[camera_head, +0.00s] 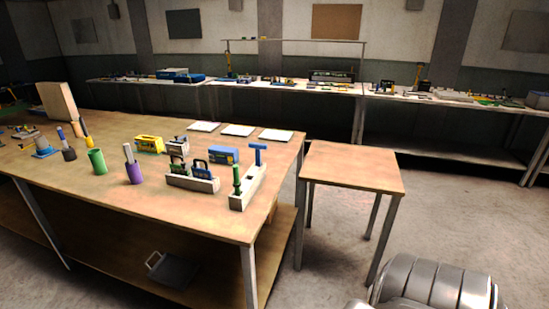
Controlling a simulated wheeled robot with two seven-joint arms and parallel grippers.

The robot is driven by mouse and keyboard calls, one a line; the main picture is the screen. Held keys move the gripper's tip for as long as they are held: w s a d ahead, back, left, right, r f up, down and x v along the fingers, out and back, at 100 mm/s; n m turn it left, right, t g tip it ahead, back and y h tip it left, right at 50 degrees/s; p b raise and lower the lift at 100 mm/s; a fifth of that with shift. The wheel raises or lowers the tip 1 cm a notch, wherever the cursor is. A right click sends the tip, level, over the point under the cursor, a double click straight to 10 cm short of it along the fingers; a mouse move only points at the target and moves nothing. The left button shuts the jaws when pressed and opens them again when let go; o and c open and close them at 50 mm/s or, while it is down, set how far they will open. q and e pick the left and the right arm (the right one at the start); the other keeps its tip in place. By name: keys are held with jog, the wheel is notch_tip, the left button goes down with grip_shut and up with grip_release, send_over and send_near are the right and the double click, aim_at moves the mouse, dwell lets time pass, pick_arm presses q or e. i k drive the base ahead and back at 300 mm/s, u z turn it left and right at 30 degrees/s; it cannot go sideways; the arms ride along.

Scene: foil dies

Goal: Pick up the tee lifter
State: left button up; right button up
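A blue T-shaped tool (257,152), which looks like the tee lifter, stands upright near the right edge of the large wooden table. Its lower end is in the far end of a narrow pale rack (246,196). A green-handled tool (237,178) stands upright in the near end of the same rack. The lower part of the blue tool is hidden in the rack. Neither of my grippers is in view.
Left of the rack stand a second pale holder (192,183) with dark-handled tools, a blue box (223,154), a purple cup (133,173) and a green cup (96,161). White sheets (238,130) lie behind. A small bare table (352,168) stands right, across a gap.

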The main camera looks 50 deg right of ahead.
aim_at(258, 146)
jog(key=z, duration=2)
